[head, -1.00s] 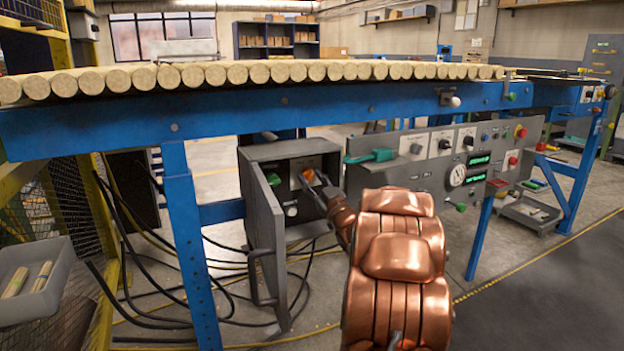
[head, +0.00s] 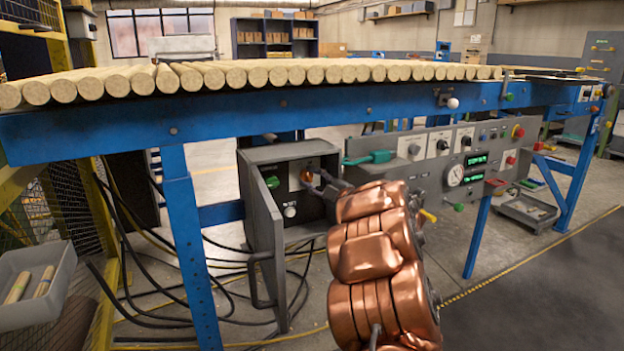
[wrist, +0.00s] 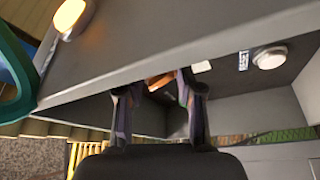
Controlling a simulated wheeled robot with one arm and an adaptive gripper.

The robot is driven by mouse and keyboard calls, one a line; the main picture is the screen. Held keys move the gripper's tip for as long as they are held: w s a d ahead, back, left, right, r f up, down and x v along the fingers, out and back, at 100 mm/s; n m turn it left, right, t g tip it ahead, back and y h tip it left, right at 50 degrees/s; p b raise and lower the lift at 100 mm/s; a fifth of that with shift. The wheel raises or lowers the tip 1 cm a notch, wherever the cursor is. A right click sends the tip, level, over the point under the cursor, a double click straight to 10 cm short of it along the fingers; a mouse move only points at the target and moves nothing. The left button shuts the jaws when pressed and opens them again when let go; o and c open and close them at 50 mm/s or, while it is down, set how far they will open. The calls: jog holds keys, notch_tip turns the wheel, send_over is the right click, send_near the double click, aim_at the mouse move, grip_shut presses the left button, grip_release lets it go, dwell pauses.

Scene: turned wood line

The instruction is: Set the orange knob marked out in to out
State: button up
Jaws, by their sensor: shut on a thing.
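The orange knob (head: 306,177) is on the panel inside an open grey box under the blue rail. It is small and partly hidden by my gripper in the head view. My gripper (head: 318,184) reaches into the box from the right and is shut on the knob. In the wrist view, the orange knob (wrist: 158,82) shows between the two dark fingers of my gripper (wrist: 158,95). The knob's markings, and which way it points, cannot be read.
The box's grey door (head: 264,235) hangs open on the left of my arm. A white button (wrist: 270,58) sits beside the knob, by a RESET label. A control panel (head: 440,160) with a teal handle (head: 372,158) is just right. Wooden rods (head: 230,74) lie above. Black cables hang below left.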

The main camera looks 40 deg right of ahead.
jog(key=shift+n, duration=0.6)
jog(key=o, duration=1.1)
jog(key=shift+o, duration=0.2)
jog(key=s+f, duration=0.1)
jog(key=s, duration=1.1)
jog(key=shift+d+f, duration=0.2)
jog(key=shift+f, duration=0.1)
